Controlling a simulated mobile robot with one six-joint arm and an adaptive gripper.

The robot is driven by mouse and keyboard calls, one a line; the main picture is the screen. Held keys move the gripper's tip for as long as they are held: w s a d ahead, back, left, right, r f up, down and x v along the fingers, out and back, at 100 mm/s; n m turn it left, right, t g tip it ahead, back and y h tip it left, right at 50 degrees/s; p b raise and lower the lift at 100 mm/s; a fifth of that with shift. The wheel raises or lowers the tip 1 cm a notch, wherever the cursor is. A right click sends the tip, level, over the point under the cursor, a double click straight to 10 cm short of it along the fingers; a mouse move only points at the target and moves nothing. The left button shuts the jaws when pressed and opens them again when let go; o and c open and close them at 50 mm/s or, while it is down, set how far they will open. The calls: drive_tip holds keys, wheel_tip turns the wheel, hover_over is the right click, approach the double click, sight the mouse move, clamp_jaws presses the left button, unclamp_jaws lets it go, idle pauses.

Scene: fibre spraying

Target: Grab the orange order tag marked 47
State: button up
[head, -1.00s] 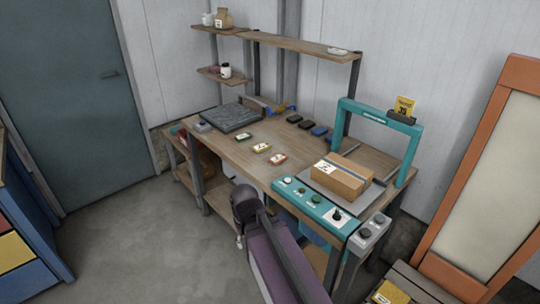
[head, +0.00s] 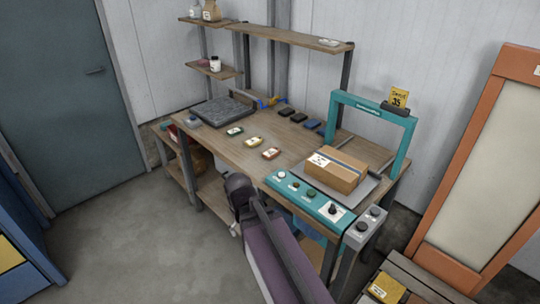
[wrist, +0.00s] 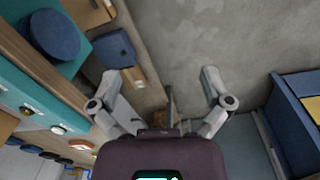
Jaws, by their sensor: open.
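Three small tags lie in a row on the wooden workbench (head: 228,153) in the head view: a green one (head: 235,131), a yellow one (head: 252,142) and an orange-red one (head: 271,153) nearest the teal panel. Their pale faces bear marks too small to read, so I cannot tell which says 47. My gripper hangs in front of the bench, apart from the tags; its fingers are mostly hidden in the head view. In the wrist view my gripper (wrist: 160,76) has its two fingers spread, with nothing between them and the floor below.
A cardboard box (head: 335,174) sits under the teal arch (head: 410,145), behind a teal control panel (head: 306,196). Dark blocks (head: 298,117) and a grey slab (head: 222,110) lie farther back. A shelf (head: 295,36) overhangs the rear. Floor at left is clear.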

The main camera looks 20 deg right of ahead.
drive_tip(key=w+d+f+n+t+h+b, duration=0.1)
drive_tip(key=w+d+n+h+b, duration=0.15)
drive_tip(key=w, duration=0.25)
drive_tip(key=w+d+f+n+h+b, duration=0.1)
drive_tip(key=w+d+n, duration=0.15)
drive_tip(key=w, duration=0.25)
drive_tip(key=n+t+h+b, duration=0.4)
drive_tip(key=n+h+b, duration=0.35)
drive_tip(key=n, duration=0.85)
approach(263, 159)
drive_tip(key=shift+w+d+r+h, duration=0.1)
drive_tip(key=shift+r+h, duration=0.1)
drive_tip(key=shift+r, duration=0.4)
drive_tip(key=shift+d+r+h, duration=0.15)
drive_tip(key=shift+r+h, duration=0.05)
drive_tip(key=shift+r, duration=0.4)
drive_tip(key=shift+w+r, duration=0.15)
drive_tip(key=shift+w, duration=0.05)
drive_tip(key=shift+d, duration=0.1)
drive_tip(key=b+x, duration=0.2)
drive_tip(key=x, duration=0.5)
drive_tip(key=shift+w+d+f+b, duration=0.1)
drive_tip(key=shift+d+f+b, duration=0.1)
drive_tip(key=shift+d, duration=0.15)
drive_tip(key=shift+w+d+f+b, duration=0.1)
drive_tip(key=shift+d+b, duration=0.1)
drive_tip(key=shift+d, duration=0.1)
